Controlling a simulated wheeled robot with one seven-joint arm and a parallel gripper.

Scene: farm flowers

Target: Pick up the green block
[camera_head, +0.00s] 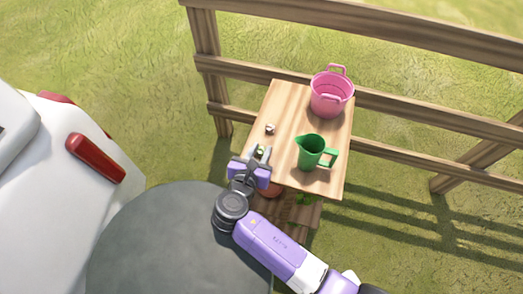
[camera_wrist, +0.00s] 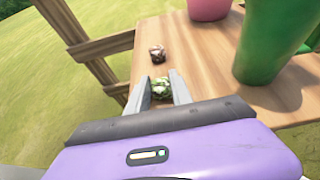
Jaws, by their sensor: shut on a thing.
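The green block (camera_wrist: 161,88) is a small, mottled green and whitish lump between my two fingertips in the wrist view. It also shows as a small green spot in the head view (camera_head: 261,152). My gripper (camera_head: 261,156) is at the near left part of the wooden table (camera_head: 285,100), with its fingers shut on the block from both sides. In the wrist view my gripper (camera_wrist: 160,92) covers the near table edge. I cannot tell whether the block touches the tabletop.
A small brownish lump (camera_head: 270,129) lies just beyond the block. A green pitcher (camera_head: 311,153) stands close on the right, and a pink bucket (camera_head: 331,97) stands at the back right. A wooden fence (camera_head: 400,95) runs behind the table. The table's back left is clear.

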